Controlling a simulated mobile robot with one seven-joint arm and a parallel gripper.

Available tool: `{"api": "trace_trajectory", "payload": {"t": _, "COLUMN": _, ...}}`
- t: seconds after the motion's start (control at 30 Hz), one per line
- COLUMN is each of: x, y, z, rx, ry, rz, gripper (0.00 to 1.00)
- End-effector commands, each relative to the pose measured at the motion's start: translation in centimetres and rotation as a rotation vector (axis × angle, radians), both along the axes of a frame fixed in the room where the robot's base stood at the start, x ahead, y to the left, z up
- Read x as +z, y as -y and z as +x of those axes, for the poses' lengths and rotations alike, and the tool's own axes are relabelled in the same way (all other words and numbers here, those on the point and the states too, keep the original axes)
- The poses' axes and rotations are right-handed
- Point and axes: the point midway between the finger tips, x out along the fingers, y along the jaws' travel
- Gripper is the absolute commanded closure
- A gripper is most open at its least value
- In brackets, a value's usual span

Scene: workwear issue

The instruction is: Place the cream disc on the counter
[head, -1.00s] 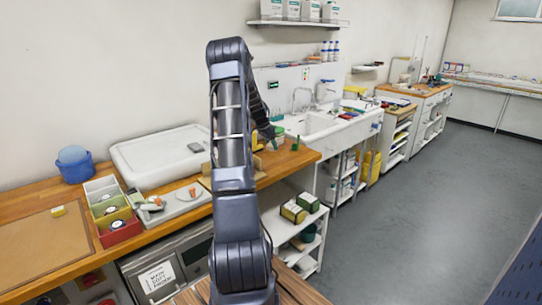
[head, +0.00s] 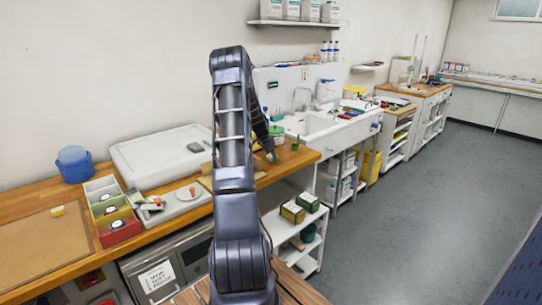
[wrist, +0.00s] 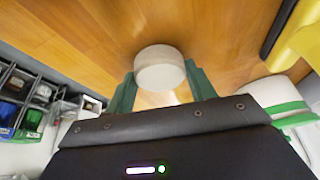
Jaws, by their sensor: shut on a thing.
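The cream disc (wrist: 160,68) sits between the two green fingers of my gripper (wrist: 161,88) in the wrist view, its pale round face toward the camera. My gripper is shut on it. The wooden counter (wrist: 85,30) fills the background behind the disc; I cannot tell whether the disc touches it. In the head view my gripper (head: 271,157) is low over the right end of the counter (head: 290,165). The disc cannot be made out there.
A green-lidded jar (head: 277,134) and a small green item (head: 295,146) stand close to my gripper. A yellow object (wrist: 296,42) shows at the right in the wrist view. A divided box (head: 110,208) and a white tray (head: 160,155) are farther left. The sink (head: 318,124) lies beyond.

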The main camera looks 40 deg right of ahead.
Motion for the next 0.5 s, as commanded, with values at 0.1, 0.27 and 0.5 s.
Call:
{"api": "trace_trajectory", "payload": {"t": 0.1, "x": -0.13, "y": 0.01, "z": -0.02, "rx": 0.0, "ry": 0.0, "rz": 0.0, "gripper": 0.34}}
{"api": "trace_trajectory", "payload": {"t": 0.27, "x": -0.13, "y": 0.0, "z": -0.01, "rx": 0.0, "ry": -0.001, "rz": 0.0, "gripper": 0.24}}
{"api": "trace_trajectory", "payload": {"t": 0.5, "x": 0.15, "y": 0.0, "z": 0.0, "rx": 0.0, "ry": 0.0, "rz": 0.0, "gripper": 0.24}}
